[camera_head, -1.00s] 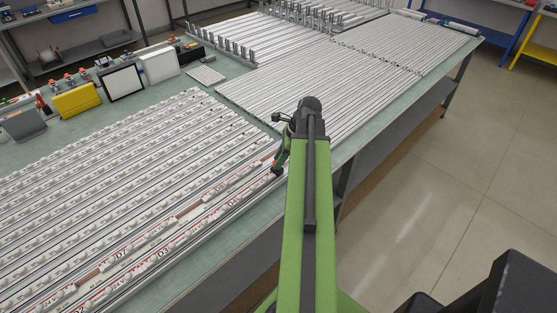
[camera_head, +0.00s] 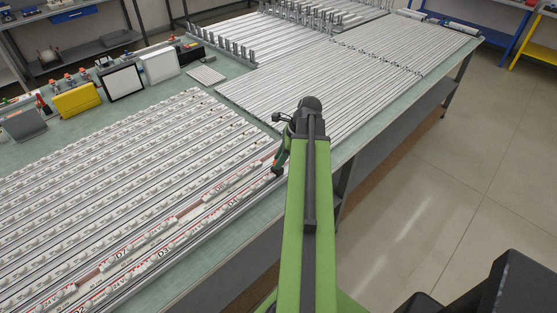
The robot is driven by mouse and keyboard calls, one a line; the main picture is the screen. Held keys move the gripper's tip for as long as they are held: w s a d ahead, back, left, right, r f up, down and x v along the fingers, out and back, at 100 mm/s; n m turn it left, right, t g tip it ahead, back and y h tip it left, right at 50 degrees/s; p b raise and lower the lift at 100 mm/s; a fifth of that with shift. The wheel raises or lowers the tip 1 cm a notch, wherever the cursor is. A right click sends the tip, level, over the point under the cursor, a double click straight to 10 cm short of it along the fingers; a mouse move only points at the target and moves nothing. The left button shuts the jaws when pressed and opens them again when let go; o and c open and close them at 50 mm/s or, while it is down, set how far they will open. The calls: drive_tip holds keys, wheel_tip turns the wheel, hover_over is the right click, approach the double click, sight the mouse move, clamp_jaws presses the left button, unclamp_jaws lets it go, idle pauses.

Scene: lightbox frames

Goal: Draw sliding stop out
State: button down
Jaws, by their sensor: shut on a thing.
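My gripper (camera_head: 278,170) is at the right end of the nearest rails (camera_head: 215,208), low over the front edge of the table. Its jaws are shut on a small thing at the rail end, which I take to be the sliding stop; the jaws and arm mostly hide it. My green arm reaches up the middle of the view to the gripper. The nearest rails carry white pieces with red marks and a few brown-red stretches between them.
The green table (camera_head: 232,118) holds more bare rails (camera_head: 345,85) behind my arm. A yellow box (camera_head: 77,100), a white-faced panel (camera_head: 122,81) and a dark case (camera_head: 190,53) stand at the back left. Open floor (camera_head: 450,190) lies to the right.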

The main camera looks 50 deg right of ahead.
drive_tip(key=d, duration=0.6)
drive_tip(key=shift+s, duration=0.2)
drive_tip(key=c, duration=1.1)
unclamp_jaws()
drive_tip(key=shift+o, duration=0.2)
drive_tip(key=p+v, duration=1.6)
drive_tip(key=v, duration=0.1)
drive_tip(key=shift+r, duration=0.15)
